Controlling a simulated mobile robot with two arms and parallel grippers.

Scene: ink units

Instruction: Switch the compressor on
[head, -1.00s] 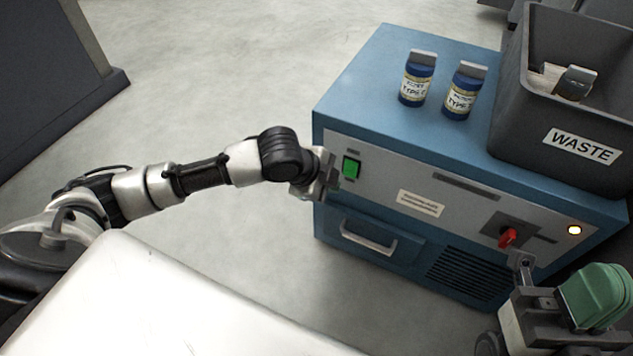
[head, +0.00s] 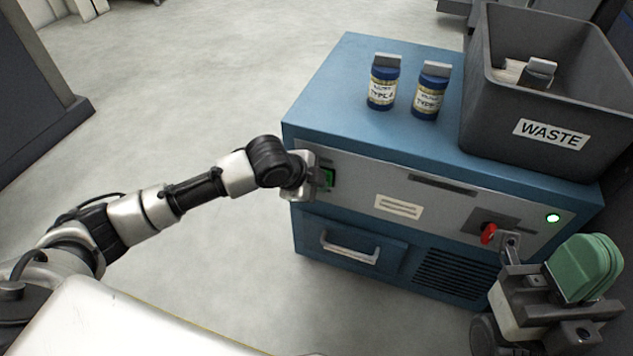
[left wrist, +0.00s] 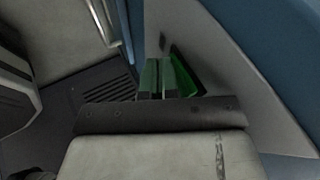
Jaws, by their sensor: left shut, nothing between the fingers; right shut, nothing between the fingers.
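The compressor is the blue cabinet (head: 330,105) with a grey front panel. Its green rocker switch (head: 329,179) is at the panel's left end, partly hidden by my left gripper (head: 321,178). That gripper is shut and empty, its tips at the switch. In the left wrist view the shut fingers (left wrist: 160,76) overlap the green switch (left wrist: 186,68); they seem to touch it. A lamp (head: 553,218) at the panel's right end glows green. A red handle (head: 488,234) sits left of it. My right gripper (head: 509,241) is shut and empty, just right of the handle.
Two blue bottles (head: 383,84) (head: 430,92) with grey caps stand on the cabinet top. A dark waste bin (head: 490,125) stands at its right end. A drawer (head: 350,246) with a handle and a vent grille (head: 455,278) are below the panel. Floor to the left is clear.

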